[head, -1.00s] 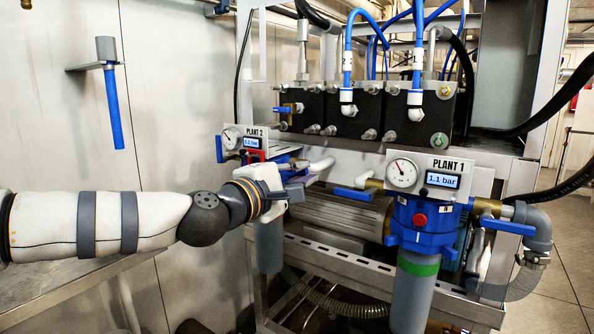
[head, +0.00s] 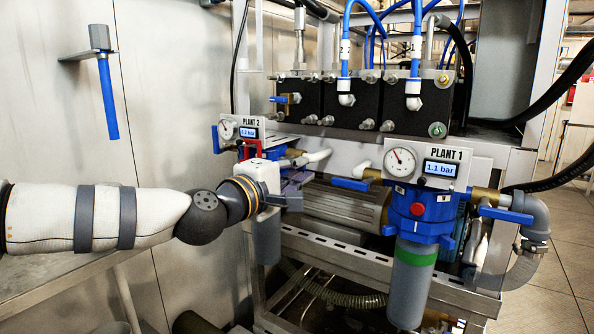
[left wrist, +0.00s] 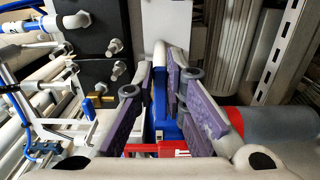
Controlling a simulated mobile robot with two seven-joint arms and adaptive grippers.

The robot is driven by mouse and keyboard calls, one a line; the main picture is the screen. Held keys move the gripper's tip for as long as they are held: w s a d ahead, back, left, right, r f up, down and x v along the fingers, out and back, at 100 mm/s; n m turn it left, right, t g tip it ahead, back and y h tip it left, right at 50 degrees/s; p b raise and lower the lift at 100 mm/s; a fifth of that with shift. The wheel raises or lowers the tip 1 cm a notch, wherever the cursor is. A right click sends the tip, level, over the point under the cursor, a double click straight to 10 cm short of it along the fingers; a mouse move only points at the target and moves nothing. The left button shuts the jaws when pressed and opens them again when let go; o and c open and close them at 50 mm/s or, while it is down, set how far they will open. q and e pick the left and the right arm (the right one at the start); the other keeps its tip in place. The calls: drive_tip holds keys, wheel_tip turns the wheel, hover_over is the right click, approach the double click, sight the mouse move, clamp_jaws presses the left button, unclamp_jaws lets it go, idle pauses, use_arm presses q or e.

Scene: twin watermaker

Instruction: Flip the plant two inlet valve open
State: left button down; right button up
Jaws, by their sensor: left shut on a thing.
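The plant two unit has a white panel (head: 240,128) with a gauge and a small display, above a blue body with a red part. A blue lever (head: 216,139) hangs upright at its left side. My left gripper (head: 293,187) is at the unit's right side, just below the white pipe. In the left wrist view, my left gripper (left wrist: 161,78) has its purple-padded fingers on both sides of a blue part (left wrist: 160,92), and is shut on it. This looks like a valve handle, but the fingers hide much of it. My right gripper is not in view.
The plant one unit (head: 437,160) stands to the right, with a blue lever (head: 350,184) on its left pipe and another (head: 507,214) on its right. A perforated metal rail (head: 345,250) runs below.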

use_arm(q)
drive_tip(key=c, duration=1.9)
unclamp_jaws()
drive_tip(key=v, duration=1.2)
